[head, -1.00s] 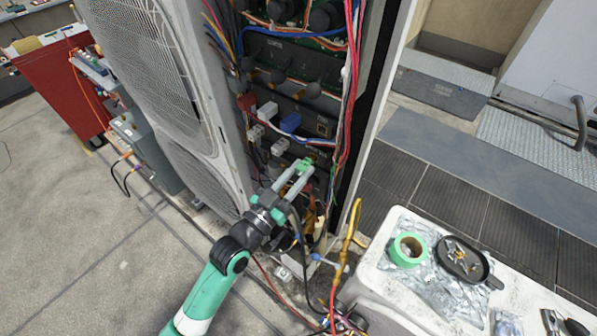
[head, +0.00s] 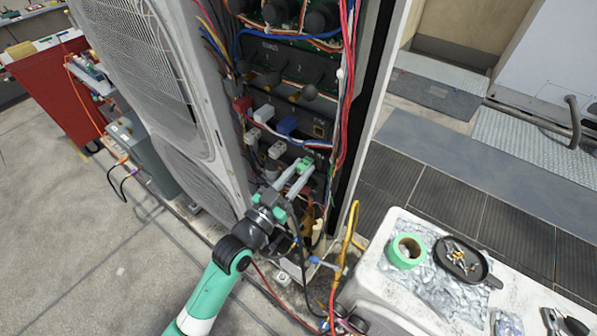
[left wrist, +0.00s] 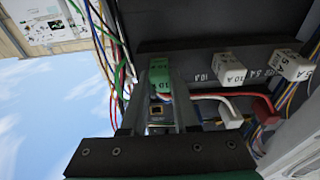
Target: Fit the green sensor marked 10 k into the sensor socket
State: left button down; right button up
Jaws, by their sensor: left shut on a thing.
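The green sensor (head: 304,164) is in the fingers of my left gripper (head: 295,175), in front of the open cabinet. In the left wrist view the sensor (left wrist: 160,76) shows dark lettering and sits between the two shut fingers (left wrist: 160,90). A dark port with a copper-coloured square, which looks like the sensor socket (head: 320,129), is in the panel above and a little right of the sensor. In the left wrist view this socket (left wrist: 157,111) shows between the fingers, apart from the sensor. My right gripper is not in view.
Red and white wires (head: 346,100) hang along the cabinet's right side. A table at right holds green tape (head: 407,251) and a black pan (head: 462,262).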

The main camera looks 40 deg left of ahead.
pick_arm(q)
jog(key=c, duration=0.6)
grip_release()
jog(key=shift+w, duration=0.15)
jog(key=shift+s, duration=0.45)
jog(key=v, duration=1)
jog(key=shift+s+d, duration=0.1)
jog(key=shift+s, duration=0.25)
jog(key=shift+d, duration=0.1)
